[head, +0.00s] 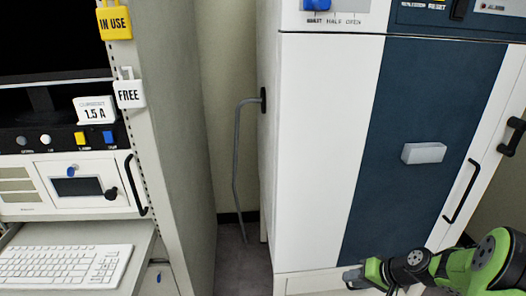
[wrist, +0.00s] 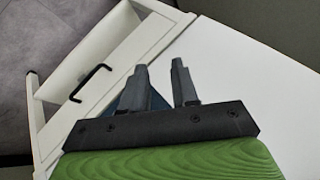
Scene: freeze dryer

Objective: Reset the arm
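My green and black arm reaches in from the lower right of the head view. My gripper (head: 356,277) is low in front of the white and dark blue freeze dryer cabinet (head: 325,140). In the wrist view, the two dark fingers of my gripper (wrist: 160,70) stand apart with a gap between them. I see nothing held between them. A broad white surface (wrist: 260,75) lies beyond the fingers to the right. A white front with a black handle (wrist: 92,83) is at the left.
A rack at left bears an "IN USE" tag (head: 115,22), a "FREE" tag (head: 130,94) and a keyboard (head: 65,266). A grey pipe (head: 237,160) runs down the cabinet's side in the narrow gap. The cabinet has a grey block handle (head: 423,153) and black bar handles (head: 461,192).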

